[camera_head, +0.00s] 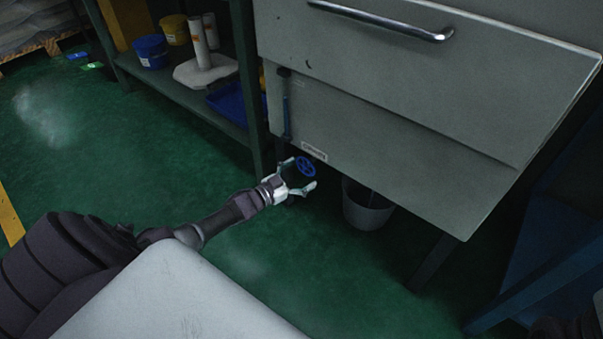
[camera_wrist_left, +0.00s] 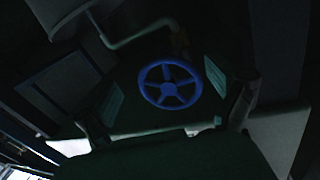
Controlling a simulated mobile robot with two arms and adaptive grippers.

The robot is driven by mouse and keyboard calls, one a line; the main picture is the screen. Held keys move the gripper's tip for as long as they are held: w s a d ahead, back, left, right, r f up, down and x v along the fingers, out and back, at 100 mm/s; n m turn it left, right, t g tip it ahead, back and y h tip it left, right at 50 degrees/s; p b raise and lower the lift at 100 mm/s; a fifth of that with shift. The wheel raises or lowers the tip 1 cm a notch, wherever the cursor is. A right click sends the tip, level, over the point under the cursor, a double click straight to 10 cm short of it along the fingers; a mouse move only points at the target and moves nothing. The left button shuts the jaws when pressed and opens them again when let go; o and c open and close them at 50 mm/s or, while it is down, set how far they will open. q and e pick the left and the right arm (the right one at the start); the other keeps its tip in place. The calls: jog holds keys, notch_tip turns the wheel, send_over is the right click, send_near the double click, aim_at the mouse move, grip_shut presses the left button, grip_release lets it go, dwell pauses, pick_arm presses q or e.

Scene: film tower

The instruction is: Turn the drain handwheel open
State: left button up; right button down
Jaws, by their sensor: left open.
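The drain handwheel (camera_head: 306,166) is a small blue spoked wheel under the lower edge of the grey cabinet (camera_head: 400,110). In the left wrist view the handwheel (camera_wrist_left: 170,85) lies ahead, between the two finger pads. My left gripper (camera_head: 301,175) is open, with one finger on each side of the wheel in the head view. I cannot tell whether the fingers touch the rim. In the wrist view my left gripper (camera_wrist_left: 163,92) shows light green pads and nothing held. A pipe (camera_wrist_left: 143,36) runs behind the wheel. My right gripper is not clearly seen.
A grey bucket (camera_head: 366,208) stands on the green floor under the cabinet, just right of the wheel. A shelf rack (camera_head: 190,97) with blue and yellow tubs stands to the left. A blue frame (camera_head: 545,260) is at the right. The floor (camera_head: 110,150) at left is mostly clear.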

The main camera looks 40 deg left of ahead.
pick_arm(q)
jog(key=shift+a, duration=0.1)
jog(key=v, duration=1.2)
jog(key=shift+r, duration=0.15)
